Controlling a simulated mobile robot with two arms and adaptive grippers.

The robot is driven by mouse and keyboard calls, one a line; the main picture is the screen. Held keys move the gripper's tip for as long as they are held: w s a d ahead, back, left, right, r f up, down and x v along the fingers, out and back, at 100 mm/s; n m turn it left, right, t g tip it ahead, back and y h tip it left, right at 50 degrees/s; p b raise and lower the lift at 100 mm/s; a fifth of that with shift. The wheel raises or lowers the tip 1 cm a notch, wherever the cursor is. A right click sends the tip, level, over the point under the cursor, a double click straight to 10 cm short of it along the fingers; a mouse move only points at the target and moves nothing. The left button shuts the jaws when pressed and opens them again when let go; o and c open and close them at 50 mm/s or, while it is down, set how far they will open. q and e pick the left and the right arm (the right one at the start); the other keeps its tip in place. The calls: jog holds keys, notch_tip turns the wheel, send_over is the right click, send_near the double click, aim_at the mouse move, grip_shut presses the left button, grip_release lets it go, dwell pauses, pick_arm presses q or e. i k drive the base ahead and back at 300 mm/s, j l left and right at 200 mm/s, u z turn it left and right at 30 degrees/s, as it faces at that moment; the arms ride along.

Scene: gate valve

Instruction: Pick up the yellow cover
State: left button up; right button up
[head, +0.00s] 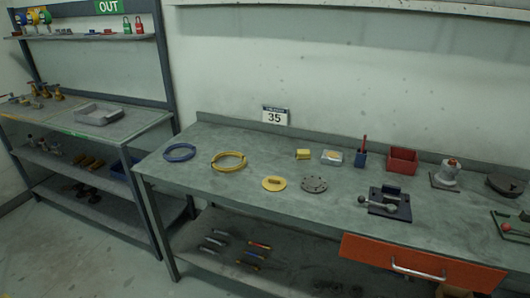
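A flat round yellow disc with a slot-like mark in its middle, which looks like the yellow cover (274,184), lies on the grey-green workbench (200,192), near its front edge. A dark grey round flange (314,184) with holes lies just to its right, apart from it. A yellow ring or coil (229,168) lies to its left, and a small yellow block (303,154) is behind it. Nothing covers the disc. Neither of my grippers shows in the head view.
A blue ring (180,153) lies at the bench's left end. An orange drawer (420,262) is under the bench. The bench's front left is clear.

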aim_at(273, 184)
jog(key=i+j+z, duration=0.35)
jog(key=j, duration=0.35)
jog(key=i+j+z, duration=0.15)
jog(key=i+j, duration=0.15)
jog(key=j, duration=0.1)
